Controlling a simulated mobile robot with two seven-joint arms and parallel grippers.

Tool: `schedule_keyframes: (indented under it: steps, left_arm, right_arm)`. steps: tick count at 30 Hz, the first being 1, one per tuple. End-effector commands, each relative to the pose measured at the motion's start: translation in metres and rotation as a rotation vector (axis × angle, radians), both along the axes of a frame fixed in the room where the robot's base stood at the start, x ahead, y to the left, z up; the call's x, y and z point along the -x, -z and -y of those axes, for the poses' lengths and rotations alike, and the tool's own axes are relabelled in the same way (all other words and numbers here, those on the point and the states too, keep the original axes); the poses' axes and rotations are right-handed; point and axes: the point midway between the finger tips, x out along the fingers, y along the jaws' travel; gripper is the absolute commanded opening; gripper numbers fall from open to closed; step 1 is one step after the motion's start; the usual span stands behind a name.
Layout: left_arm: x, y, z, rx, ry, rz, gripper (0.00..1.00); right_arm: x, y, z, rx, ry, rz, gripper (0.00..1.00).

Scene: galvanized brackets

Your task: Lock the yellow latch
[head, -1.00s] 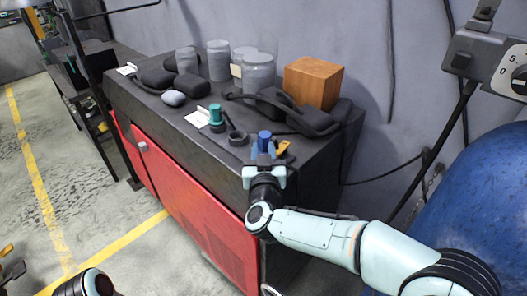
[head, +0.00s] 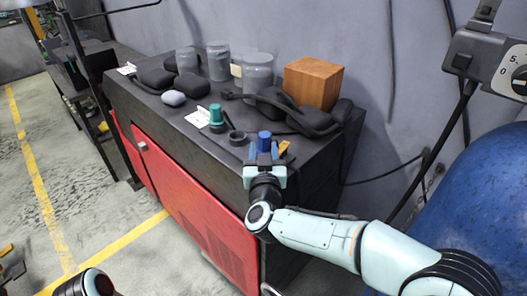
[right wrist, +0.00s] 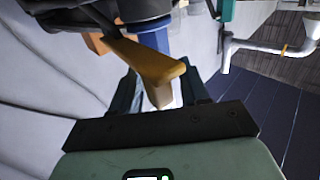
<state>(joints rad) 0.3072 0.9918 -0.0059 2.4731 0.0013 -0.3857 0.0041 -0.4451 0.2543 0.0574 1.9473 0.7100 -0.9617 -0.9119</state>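The yellow latch (head: 285,147) is a small flat lever near the front right corner of the dark bench top, beside a blue cylinder (head: 264,140). In the right wrist view the latch (right wrist: 140,62) looks orange-yellow and angled, and its near end reaches between my fingers. My right gripper (head: 264,158) is at the bench edge in front of the blue cylinder. In the right wrist view its dark fingers (right wrist: 160,92) stand apart on both sides of the latch end, with a gap visible.
The dark bench (head: 150,103) carries a green-capped piece (head: 216,113), a black ring (head: 237,138), black padded items, clear jars (head: 258,72) and a wooden block (head: 313,82). A blue rounded tank (head: 475,200) stands at the right. The floor left of the bench is open.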

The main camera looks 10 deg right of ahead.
Motion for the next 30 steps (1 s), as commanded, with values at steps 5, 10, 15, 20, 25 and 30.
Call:
schedule_keyframes:
  steps: [5, 10, 15, 20, 25, 30]
  left_arm:
    - [0.000, 0.000, 0.000, 0.000, 0.000, 0.000, 0.43]
    - [0.005, 0.006, 0.000, 0.000, 0.000, -0.006, 0.43]
    - [0.013, 0.018, 0.000, 0.000, 0.000, -0.015, 0.43]
    - [0.018, 0.026, 0.000, 0.000, -0.001, -0.020, 0.43]
    - [0.021, 0.031, 0.000, 0.000, 0.000, -0.023, 0.43]
    - [0.022, 0.032, 0.000, 0.000, 0.000, -0.025, 0.43]
  right_arm:
    - [0.001, 0.000, 0.000, 0.000, 0.000, 0.000, 0.45]
    - [0.016, 0.001, -0.002, -0.001, -0.001, 0.001, 0.45]
    - [0.052, 0.002, -0.007, -0.001, -0.003, 0.000, 0.45]
    - [0.088, 0.002, -0.011, -0.001, -0.002, 0.001, 0.45]
    - [0.117, 0.001, -0.014, -0.001, -0.001, 0.000, 0.45]
    - [0.131, 0.000, -0.016, -0.001, -0.001, 0.000, 0.45]
